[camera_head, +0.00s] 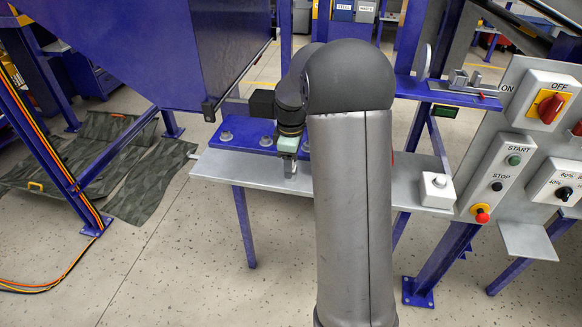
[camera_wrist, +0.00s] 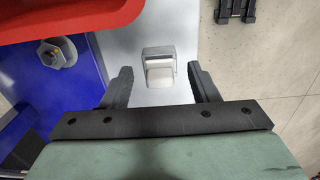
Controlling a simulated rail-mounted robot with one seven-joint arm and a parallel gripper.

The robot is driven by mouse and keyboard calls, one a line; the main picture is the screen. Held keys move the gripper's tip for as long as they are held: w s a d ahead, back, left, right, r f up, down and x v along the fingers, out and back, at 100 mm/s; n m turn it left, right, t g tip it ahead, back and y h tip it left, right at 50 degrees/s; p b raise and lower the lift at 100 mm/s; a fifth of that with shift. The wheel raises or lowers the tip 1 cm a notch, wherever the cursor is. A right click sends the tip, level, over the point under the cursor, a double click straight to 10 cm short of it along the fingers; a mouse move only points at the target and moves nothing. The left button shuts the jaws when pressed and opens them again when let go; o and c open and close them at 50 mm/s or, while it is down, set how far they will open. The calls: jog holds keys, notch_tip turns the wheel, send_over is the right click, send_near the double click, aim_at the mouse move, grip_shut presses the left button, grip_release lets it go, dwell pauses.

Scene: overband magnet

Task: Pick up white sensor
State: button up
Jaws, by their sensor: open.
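A small white and light-grey block, which looks like the white sensor (camera_wrist: 160,73), sits on the grey metal shelf in the wrist view. My gripper (camera_wrist: 159,84) is open, with one dark finger to each side of the block. Gaps show between the fingers and the block; whether the tips are level with it or still above it is unclear. In the head view my gripper (camera_head: 290,163) points down over the shelf, and my arm covers part of the scene.
The grey shelf (camera_head: 225,166) has a blue beam (camera_head: 240,131) with bolts along its back. A red part (camera_wrist: 70,14) lies at upper left in the wrist view. A white box with a knob (camera_head: 437,190) stands at the shelf's right end, beside the control panel (camera_head: 510,160).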

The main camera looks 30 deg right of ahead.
jog(key=c, duration=1.1)
jog(key=shift+o, duration=0.2)
jog(key=shift+r, duration=0.15)
